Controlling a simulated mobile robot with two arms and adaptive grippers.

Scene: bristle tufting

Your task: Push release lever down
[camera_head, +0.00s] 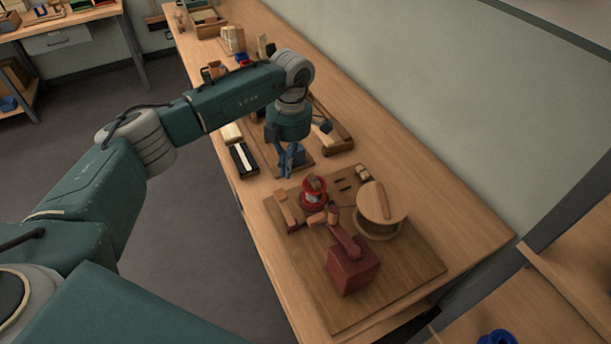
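A dark red block (352,267) stands on a brown wooden board (405,275) on the bench. A dark red arm (345,238) slopes up from the block, with a rounded knob (333,214) at its far end. This looks like the release lever; it is raised at a slant. My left gripper (290,166) points down above the bench, beyond the board's far left edge and apart from the lever. Its fingers are small and dark, so their opening is unclear. My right gripper is out of view.
On the board are a red spool (313,190), a round wooden drum (379,209) and a wooden strip (286,209). A black tray (243,160) and a wooden box (333,138) lie near the gripper. The board's near right part is clear.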

